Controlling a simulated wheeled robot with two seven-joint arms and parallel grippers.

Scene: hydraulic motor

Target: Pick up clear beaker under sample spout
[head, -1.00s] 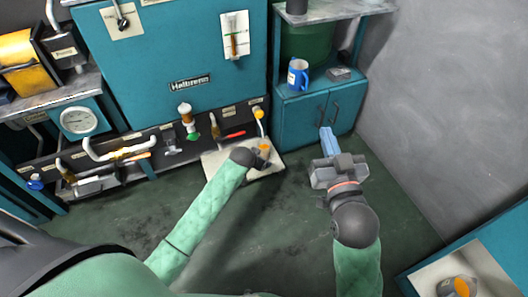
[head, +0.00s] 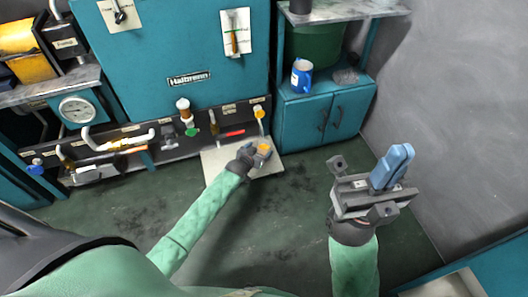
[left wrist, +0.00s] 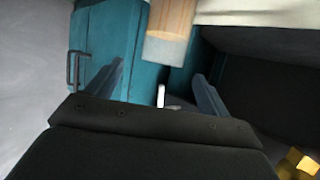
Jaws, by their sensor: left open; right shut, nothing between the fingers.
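The clear beaker (head: 264,148), with orange-brown liquid in it, stands on a pale tray (head: 215,168) below the spout with the yellow knob (head: 259,113). My left gripper (head: 258,155) is low at the beaker, partly covering it in the head view. In the left wrist view the beaker (left wrist: 170,28) is ahead of the open left fingers (left wrist: 160,75), apart from them; its near end looks clear. My right gripper (head: 402,155) is shut and empty, raised at the right, well away from the beaker.
Behind the beaker is a teal machine (head: 175,60) with valves along a dark panel. The dark green floor in front is clear.

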